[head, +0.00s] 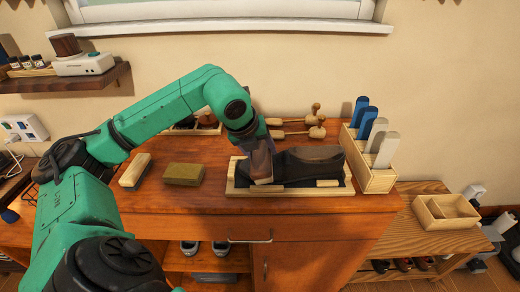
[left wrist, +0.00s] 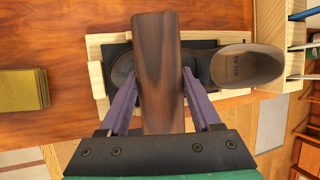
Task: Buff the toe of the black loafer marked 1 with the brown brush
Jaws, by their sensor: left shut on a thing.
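My left gripper (head: 256,148) is shut on the brown brush (head: 262,162), with its purple fingers on either side of the brown back in the left wrist view (left wrist: 158,75). The black loafer (head: 312,166) lies in a pale wooden-framed tray (head: 238,190), heel end to the right. The brush is over the toe end at the left and hides part of it. The loafer's open heel (left wrist: 245,68) and a bit of its toe show in the left wrist view. I cannot tell whether the bristles touch the toe. No number is readable. My right gripper is not in view.
Left of the tray lie an olive block (head: 183,174) and a pale brush or block (head: 135,171). Wooden shoe trees (head: 300,128) lie behind. A wooden box (head: 374,178) with blue and white upright pieces stands close on the right. The front of the cabinet top is clear.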

